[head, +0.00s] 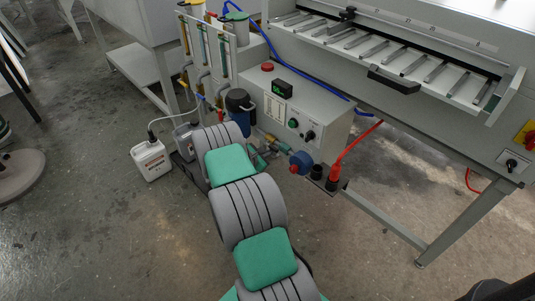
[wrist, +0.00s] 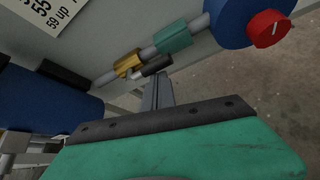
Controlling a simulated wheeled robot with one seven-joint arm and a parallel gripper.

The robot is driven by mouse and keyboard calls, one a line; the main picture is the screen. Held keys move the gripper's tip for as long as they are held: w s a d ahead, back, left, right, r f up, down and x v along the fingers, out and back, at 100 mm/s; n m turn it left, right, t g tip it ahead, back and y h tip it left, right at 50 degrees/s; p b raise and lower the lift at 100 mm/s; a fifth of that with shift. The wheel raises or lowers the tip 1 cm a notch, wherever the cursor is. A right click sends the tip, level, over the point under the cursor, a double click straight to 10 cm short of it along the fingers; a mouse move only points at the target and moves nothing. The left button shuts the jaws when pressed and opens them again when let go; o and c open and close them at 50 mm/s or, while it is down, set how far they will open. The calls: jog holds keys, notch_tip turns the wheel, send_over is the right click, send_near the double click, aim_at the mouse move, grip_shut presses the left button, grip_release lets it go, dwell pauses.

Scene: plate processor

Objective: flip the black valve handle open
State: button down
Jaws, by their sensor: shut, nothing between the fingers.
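The black valve handle (wrist: 157,66) shows in the wrist view, beside a brass valve body (wrist: 127,61) on a grey pipe (wrist: 107,77). The handle points right, at a slight angle to the pipe. A teal fitting (wrist: 173,38) sits farther along the pipe. My gripper (wrist: 158,78) is shut and empty, with its fingertips close to the handle's near side. I cannot tell whether they touch it. In the head view my gripper (head: 259,159) is mostly hidden by my arm, and the handle cannot be made out.
A blue round part with a red knob (wrist: 267,28) ends the pipe at the right. A dark blue cylinder (wrist: 45,100) stands left of the valve. The grey control box (head: 300,111) is behind the pipe.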

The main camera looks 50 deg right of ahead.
jog(key=a+r, duration=0.1)
jog(key=a, duration=0.8)
jog(key=shift+w+a, duration=0.2)
jog(key=shift+w, duration=0.1)
jog(key=shift+r, duration=0.2)
